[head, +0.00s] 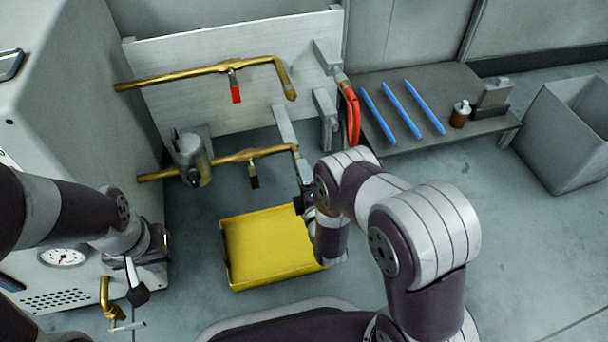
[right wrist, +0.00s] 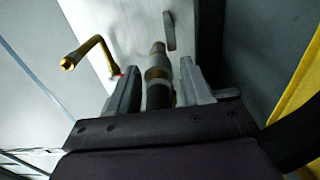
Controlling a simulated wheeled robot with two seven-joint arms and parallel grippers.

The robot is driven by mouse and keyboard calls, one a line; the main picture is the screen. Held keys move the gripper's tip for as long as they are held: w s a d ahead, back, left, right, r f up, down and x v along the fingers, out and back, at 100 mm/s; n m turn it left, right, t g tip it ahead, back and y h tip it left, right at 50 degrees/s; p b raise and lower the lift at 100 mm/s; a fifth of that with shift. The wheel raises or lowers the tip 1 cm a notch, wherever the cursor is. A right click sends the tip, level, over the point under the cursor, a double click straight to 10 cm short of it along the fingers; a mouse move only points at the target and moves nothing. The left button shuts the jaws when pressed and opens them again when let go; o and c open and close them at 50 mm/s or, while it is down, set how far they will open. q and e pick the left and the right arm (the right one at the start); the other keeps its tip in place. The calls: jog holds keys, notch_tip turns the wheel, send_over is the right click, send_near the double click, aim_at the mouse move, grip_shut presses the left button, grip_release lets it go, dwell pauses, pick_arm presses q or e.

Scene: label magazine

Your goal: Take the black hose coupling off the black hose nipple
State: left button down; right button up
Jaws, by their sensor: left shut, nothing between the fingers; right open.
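In the right wrist view the black hose coupling (right wrist: 158,70), a pale metal sleeve with a black lower part, stands between the fingers of my right gripper (right wrist: 160,80). The gripper is open, with a visible gap on each side of the coupling. The brass end of the black hose nipple (right wrist: 158,48) shows just beyond the sleeve, in line with it. In the head view my right gripper (head: 304,190) is at the end of the lower brass pipe (head: 255,154), which has a black valve handle; my arm partly hides the coupling. My left gripper (head: 138,293) is shut and empty by the grey cabinet.
A yellow tray (head: 262,251) lies below the right gripper. The upper brass pipe (head: 190,76) has a red handle; a red hose (head: 353,117) hangs right of it. A shelf (head: 376,147) holds blue rods and a brown bottle (head: 460,114). A grey bin (head: 562,150) stands far right.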

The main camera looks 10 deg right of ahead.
jog(key=shift+w+r, duration=0.4)
jog(key=shift+w, duration=0.05)
jog(key=shift+r+p, duration=0.2)
jog(key=shift+p, duration=0.15)
dwell(0.6)
grip_shut()
jog(key=shift+s+f+p, duration=0.1)
jog(key=shift+s+p, duration=0.2)
jog(key=shift+s, duration=0.15)
jog(key=shift+s+p, duration=0.3)
jog(key=shift+s, duration=0.55)
jog(key=shift+s+f+p, duration=0.15)
jog(key=shift+s+p, duration=0.1)
jog(key=shift+s, duration=0.7)
jog(key=shift+s+f+p, duration=0.1)
jog(key=shift+s+p, duration=0.15)
jog(key=shift+s, duration=0.65)
